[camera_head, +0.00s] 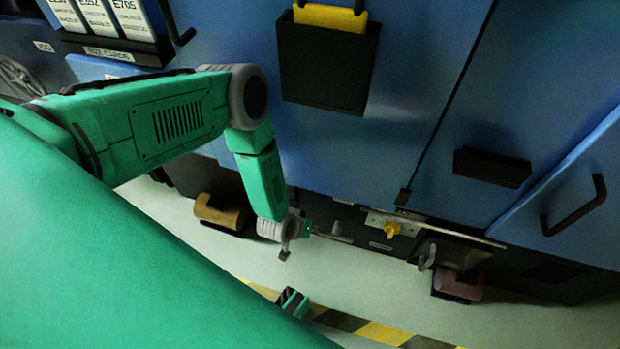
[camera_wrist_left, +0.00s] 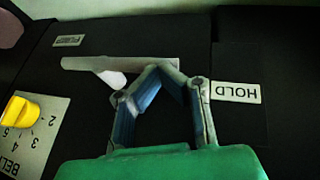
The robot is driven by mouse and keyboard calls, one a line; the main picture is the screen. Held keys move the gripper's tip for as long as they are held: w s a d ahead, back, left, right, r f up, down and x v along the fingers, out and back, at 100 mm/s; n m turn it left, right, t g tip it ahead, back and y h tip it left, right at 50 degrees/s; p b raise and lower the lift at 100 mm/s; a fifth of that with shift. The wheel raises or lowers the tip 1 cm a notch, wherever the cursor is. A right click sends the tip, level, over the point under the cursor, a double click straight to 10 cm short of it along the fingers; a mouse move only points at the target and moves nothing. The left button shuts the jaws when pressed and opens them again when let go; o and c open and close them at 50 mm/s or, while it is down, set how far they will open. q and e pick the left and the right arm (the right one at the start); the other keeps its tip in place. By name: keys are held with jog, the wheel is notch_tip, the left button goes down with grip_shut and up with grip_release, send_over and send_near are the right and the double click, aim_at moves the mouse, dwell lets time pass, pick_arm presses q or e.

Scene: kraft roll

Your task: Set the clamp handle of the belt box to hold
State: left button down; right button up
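The clamp handle (camera_wrist_left: 85,63) is a pale grey bar lying level across the black face of the belt box (camera_wrist_left: 235,140) in the left wrist view. A rounded pale stub joins it below. Its left end is beneath a small upside-down label (camera_wrist_left: 68,41); its right end stops short of the HOLD label (camera_wrist_left: 237,92). My left gripper (camera_wrist_left: 162,69) has its fingertips together at the bar's right end; whether they touch it is unclear. In the head view my left gripper (camera_head: 312,230) is beside the handle (camera_head: 340,239).
A yellow knob (camera_wrist_left: 16,118) on a numbered plate is at the left in the wrist view, and it also shows in the head view (camera_head: 391,229). A brown roll (camera_head: 220,213) and a reddish roll (camera_head: 458,287) flank the box. Blue cabinet fronts (camera_head: 440,180) stand above; pale floor (camera_head: 345,285) is open below.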

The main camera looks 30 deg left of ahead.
pick_arm(q)
jog(key=s+a+r, duration=0.1)
jog(key=s, duration=0.5)
jog(key=s+a+r, duration=0.1)
jog(key=s+a, duration=0.1)
jog(key=s, duration=0.5)
jog(key=shift+a+r, duration=0.2)
jog(key=shift+a, duration=0.05)
pick_arm(e)
jog(key=shift+d, duration=0.15)
dwell(0.3)
